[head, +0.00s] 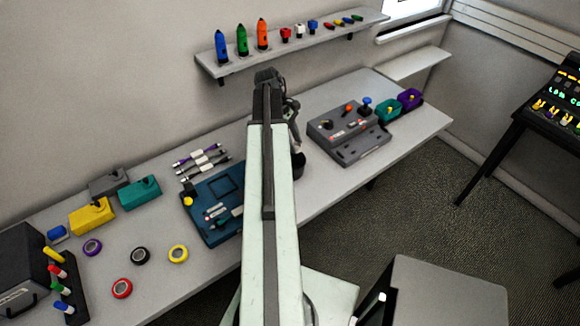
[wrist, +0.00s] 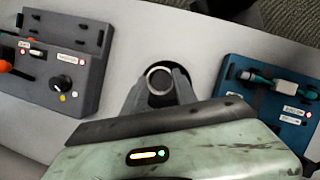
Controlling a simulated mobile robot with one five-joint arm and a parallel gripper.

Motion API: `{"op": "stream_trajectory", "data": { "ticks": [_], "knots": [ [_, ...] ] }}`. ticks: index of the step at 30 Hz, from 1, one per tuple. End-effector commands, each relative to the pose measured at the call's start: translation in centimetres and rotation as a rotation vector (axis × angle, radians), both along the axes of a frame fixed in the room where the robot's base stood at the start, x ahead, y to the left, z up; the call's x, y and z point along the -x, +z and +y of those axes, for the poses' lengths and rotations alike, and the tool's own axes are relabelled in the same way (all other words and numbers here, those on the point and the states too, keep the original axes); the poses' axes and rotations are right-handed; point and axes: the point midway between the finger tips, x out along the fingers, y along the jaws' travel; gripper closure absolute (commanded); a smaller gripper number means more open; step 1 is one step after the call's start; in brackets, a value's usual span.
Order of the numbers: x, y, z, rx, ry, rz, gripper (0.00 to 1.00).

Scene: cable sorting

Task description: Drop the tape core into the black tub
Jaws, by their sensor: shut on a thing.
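My gripper (wrist: 158,88) is shut on the tape core (wrist: 160,68), a pale grey ring between the two dark fingers in the wrist view. The black tub (head: 298,168) stands on the table near its front edge in the head view, partly hidden by my arm. My gripper hangs just above the tub there. In the wrist view, dark shows through and around the ring, and I cannot tell how far the ring is from the tub's rim. In the head view, my arm hides the ring.
A blue panel (head: 200,195) with cables lies left of my arm, and a grey control box (head: 345,130) right of it. Several tape rolls, such as a red one (head: 122,289), lie at the left. A shelf (head: 300,48) with bottles runs above the table.

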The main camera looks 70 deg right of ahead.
Motion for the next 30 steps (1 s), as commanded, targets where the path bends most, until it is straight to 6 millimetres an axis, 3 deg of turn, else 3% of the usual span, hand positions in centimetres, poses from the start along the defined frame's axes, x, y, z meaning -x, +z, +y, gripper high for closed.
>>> {"op": "stream_trajectory", "data": {
  "ticks": [5, 16, 26, 27, 29, 30],
  "knots": [
    [-0.1, -1.1, -0.1, 0.0, 0.0, 0.0, 1.0],
    [-0.1, -5.9, -0.1, 0.0, 0.0, 0.0, 1.0],
    [-0.1, -6.0, -0.1, 0.0, 0.0, 0.0, 1.0],
    [-0.1, -6.0, -0.1, 0.0, 0.0, 0.0, 0.55],
    [-0.1, -6.0, -0.1, 0.0, 0.0, 0.0, 0.41],
    [-0.1, -6.0, -0.1, 0.0, 0.0, 0.0, 0.41]
  ]
}}
